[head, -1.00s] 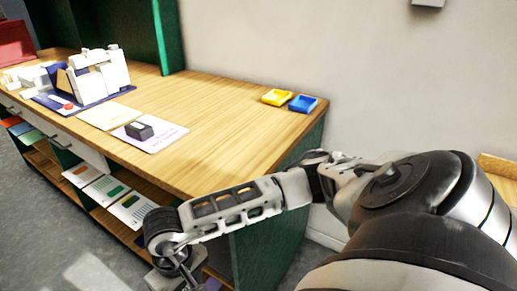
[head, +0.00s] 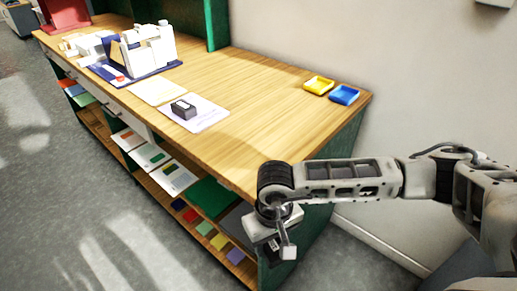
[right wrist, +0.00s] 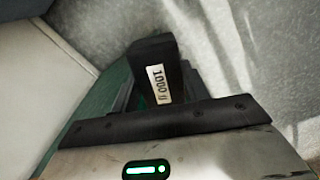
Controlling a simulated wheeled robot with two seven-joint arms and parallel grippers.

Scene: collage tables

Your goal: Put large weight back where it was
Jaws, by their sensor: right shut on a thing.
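A black block marked "1000 g" (right wrist: 151,55), the large weight, is between the fingers of my right gripper in the right wrist view. The gripper (head: 282,240) is shut on it and hangs beside the front right corner of the wooden table in the head view. The weight cannot be made out there. A smaller dark block (head: 184,109) with a light top lies on a white printed card (head: 208,119) on the table. My left gripper is not in view.
On the wooden table (head: 270,115) are a blank cream card (head: 157,91), a white device on a blue base (head: 147,47), a yellow tray (head: 319,85) and a blue tray (head: 344,95). Shelves below hold cards and coloured squares. Grey floor (head: 60,190) is free at left.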

